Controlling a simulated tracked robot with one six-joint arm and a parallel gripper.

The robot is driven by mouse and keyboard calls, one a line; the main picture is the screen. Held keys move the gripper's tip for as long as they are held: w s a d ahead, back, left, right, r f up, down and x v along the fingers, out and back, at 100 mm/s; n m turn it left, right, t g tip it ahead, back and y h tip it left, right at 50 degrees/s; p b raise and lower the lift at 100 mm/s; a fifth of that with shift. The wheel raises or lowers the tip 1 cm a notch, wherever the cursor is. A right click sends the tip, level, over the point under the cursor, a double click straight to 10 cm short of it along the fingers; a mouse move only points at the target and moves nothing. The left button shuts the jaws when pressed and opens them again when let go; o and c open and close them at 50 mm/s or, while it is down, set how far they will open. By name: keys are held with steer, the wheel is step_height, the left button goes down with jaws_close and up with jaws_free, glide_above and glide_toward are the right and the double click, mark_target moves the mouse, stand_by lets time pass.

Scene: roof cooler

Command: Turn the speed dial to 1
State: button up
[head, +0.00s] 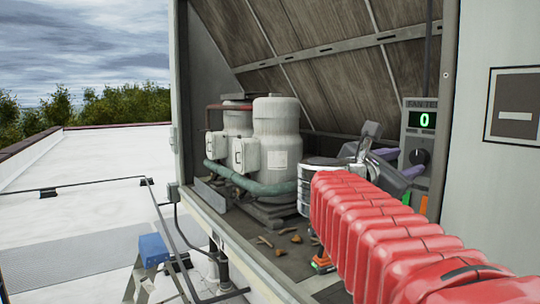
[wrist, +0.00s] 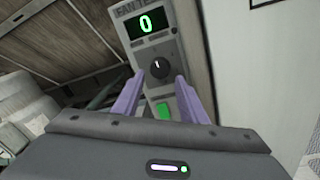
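The speed dial (wrist: 159,67) is a round black knob with a white mark, on a grey panel (wrist: 148,45) marked "FAN TE…". The white mark points toward the display in the wrist view. The display (head: 426,120) above the dial reads a green 0. The dial also shows in the head view (head: 419,157), close beyond my gripper. My gripper (wrist: 158,77) has two purple fingers, apart and empty, with their tips below and to either side of the dial. I cannot tell whether they touch it.
A green button (wrist: 162,111) sits below the dial; an orange one (head: 424,204) shows beside it in the head view. Grey tanks (head: 277,140) with pipes stand left of my arm. Debris and an orange tool (head: 322,262) lie on the cabinet floor.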

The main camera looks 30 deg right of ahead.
mark_target(417, 158)
steer(key=shift+w+d, duration=0.2)
steer(key=shift+d, duration=1)
steer(key=shift+w+d, duration=0.2)
steer(key=shift+d, duration=0.95)
steer(key=shift+c, duration=0.6)
steer(key=c, duration=0.6)
steer(key=shift+c, duration=0.4)
